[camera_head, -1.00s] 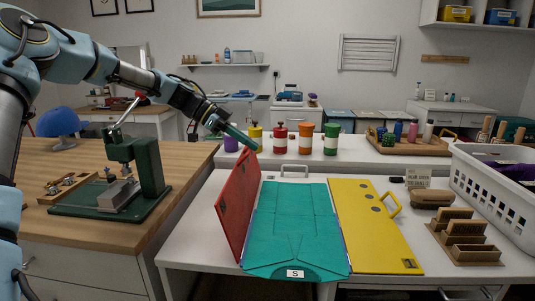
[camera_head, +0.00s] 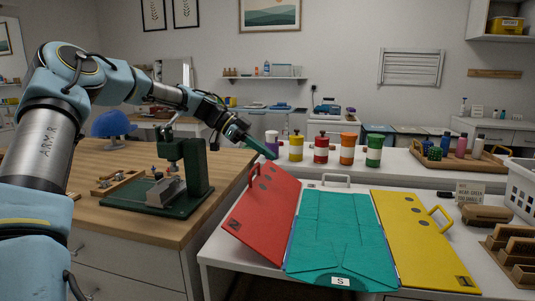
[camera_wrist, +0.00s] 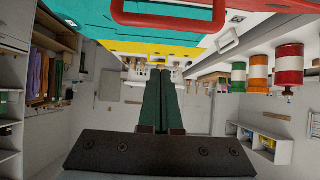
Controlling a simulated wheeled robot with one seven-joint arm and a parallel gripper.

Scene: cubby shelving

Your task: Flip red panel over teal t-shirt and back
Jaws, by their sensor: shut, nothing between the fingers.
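The red panel (camera_head: 265,212) is hinged along the left side of the teal t-shirt (camera_head: 340,232) and leans outward to the left, raised off the table at an angle. The teal t-shirt lies flat and uncovered on the folding board, with an "S" label at its front edge. My gripper (camera_head: 268,153) is shut and empty, its green fingers just above the red panel's far upper edge; I cannot tell if they touch it. In the wrist view the shut fingers (camera_wrist: 160,74) point away below a red handle (camera_wrist: 168,18), with teal cloth behind it.
The yellow panel (camera_head: 420,238) lies flat right of the t-shirt. A green press (camera_head: 180,180) stands on the wooden counter at left. Several coloured bottles (camera_head: 321,149) stand behind the board. A white basket (camera_head: 522,190) and wooden boxes (camera_head: 512,255) are at right.

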